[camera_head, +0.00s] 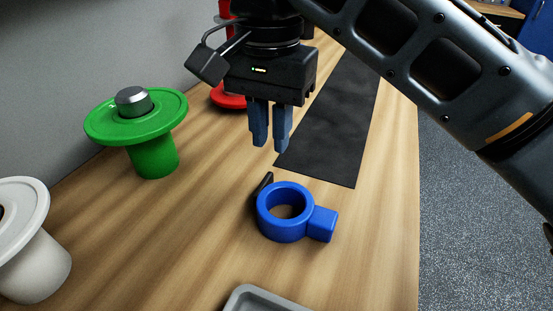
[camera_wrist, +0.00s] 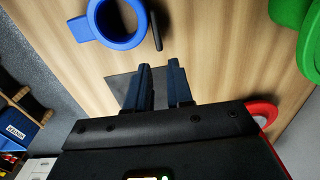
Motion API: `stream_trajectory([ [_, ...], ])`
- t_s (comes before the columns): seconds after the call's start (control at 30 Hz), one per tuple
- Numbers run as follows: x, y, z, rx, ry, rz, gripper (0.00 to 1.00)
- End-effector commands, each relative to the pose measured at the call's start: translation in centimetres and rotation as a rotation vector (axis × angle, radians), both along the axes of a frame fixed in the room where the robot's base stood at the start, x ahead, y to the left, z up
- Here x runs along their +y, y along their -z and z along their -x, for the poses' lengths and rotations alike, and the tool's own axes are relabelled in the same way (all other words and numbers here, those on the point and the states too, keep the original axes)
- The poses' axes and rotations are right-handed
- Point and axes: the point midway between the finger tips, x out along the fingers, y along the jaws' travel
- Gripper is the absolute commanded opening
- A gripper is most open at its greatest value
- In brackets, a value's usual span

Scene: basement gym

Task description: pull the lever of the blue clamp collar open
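The blue clamp collar (camera_head: 283,231) lies on the wooden bench, its ring opening facing up and its block end pointing right in the head view. Its black lever (camera_head: 264,184) sits close against the far left side of the ring, partly hidden behind it. The wrist view shows the collar (camera_wrist: 118,43) at the top, with the lever (camera_wrist: 157,31) beside the ring, a thin gap between them. My gripper (camera_head: 268,145) points down above the bench, beyond the collar, apart from it. Its two fingers (camera_wrist: 161,72) are apart with nothing between them.
A green spool (camera_head: 155,155) with a grey knob stands left, a pale spool (camera_head: 40,265) nearer at left. A red object (camera_head: 228,101) is behind my gripper. A black mat (camera_head: 330,130) lies beyond the collar. A grey tray (camera_head: 250,299) is at the near edge. Bench around the collar is clear.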

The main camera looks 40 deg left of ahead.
Motion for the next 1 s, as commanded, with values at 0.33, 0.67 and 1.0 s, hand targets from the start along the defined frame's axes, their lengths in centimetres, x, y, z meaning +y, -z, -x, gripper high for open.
stream_trajectory([
  [0.33,-0.1,5.2,0.0,0.001,0.0,0.001,0.21],
  [0.67,0.0,6.5,0.0,0.0,-0.001,0.0,0.21],
  [1.0,0.0,6.5,0.0,0.0,-0.001,0.0,0.0],
])
